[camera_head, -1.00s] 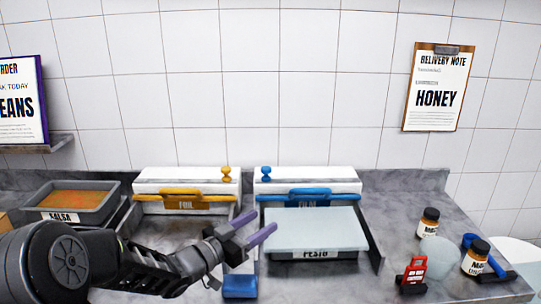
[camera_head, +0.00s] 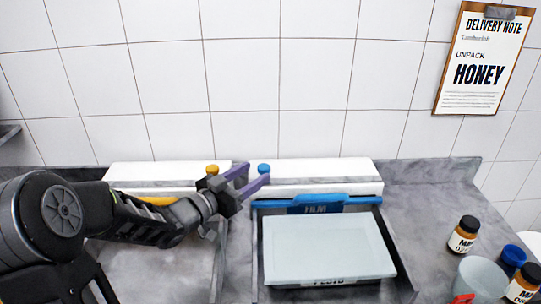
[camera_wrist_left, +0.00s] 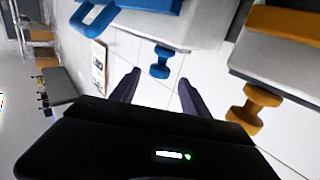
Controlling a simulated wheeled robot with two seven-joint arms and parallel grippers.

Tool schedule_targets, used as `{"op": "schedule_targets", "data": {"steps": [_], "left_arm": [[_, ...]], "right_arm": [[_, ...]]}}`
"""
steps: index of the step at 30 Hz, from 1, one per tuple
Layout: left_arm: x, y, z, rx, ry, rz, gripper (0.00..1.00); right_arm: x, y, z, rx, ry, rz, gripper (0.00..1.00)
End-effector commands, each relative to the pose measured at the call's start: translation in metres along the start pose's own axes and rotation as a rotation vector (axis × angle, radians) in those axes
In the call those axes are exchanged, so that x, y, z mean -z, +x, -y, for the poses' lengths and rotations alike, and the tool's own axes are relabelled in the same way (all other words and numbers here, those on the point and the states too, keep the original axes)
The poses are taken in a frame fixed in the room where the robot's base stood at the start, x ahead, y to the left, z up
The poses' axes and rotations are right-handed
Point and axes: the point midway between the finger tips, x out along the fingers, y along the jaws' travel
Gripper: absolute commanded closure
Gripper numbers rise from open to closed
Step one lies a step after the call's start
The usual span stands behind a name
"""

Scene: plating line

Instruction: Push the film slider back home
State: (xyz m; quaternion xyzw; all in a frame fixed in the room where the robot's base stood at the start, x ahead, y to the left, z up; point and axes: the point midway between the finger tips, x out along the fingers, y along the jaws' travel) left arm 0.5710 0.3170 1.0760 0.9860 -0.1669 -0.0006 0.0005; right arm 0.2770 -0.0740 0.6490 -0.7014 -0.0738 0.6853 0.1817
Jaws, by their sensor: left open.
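The film dispenser (camera_head: 345,182) is a white box with a blue handle bar labelled FILM (camera_head: 316,204) along its front. Its blue slider knob (camera_head: 264,169) stands at the left end of its top. My left gripper (camera_head: 256,176) is open, with purple fingers at the blue knob. In the left wrist view the blue slider knob (camera_wrist_left: 160,62) lies beyond and between the two open fingertips (camera_wrist_left: 158,80). I cannot tell whether they touch it. My right gripper is not in view.
The foil dispenser with a yellow knob (camera_head: 212,169) stands just left. A pale-lidded pesto tray (camera_head: 328,248) sits in front of the film dispenser. Jars (camera_head: 463,236) and a blue-capped item (camera_head: 512,257) stand at the right. A delivery note (camera_head: 481,60) hangs on the wall.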

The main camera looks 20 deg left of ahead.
Motion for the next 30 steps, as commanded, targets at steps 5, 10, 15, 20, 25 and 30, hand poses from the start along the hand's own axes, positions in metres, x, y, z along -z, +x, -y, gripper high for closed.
{"op": "schedule_targets", "data": {"steps": [5,10,15,20,25,30], "left_arm": [[0.000,0.000,0.000,0.000,0.000,0.000,0.46],[0.000,0.002,0.000,0.000,0.000,0.000,0.46],[0.001,0.016,0.000,-0.002,0.000,0.001,0.46],[0.002,0.041,-0.001,-0.003,-0.001,0.001,0.46],[0.001,0.066,-0.001,-0.002,-0.001,0.001,0.46],[0.000,0.078,-0.001,-0.001,0.000,0.001,0.46]], "right_arm": [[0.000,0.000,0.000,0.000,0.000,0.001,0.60],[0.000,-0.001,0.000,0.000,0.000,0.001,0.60],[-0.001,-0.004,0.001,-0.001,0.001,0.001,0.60],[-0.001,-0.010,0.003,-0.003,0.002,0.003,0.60],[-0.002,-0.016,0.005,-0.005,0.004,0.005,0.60],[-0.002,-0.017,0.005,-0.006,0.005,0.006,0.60]]}}
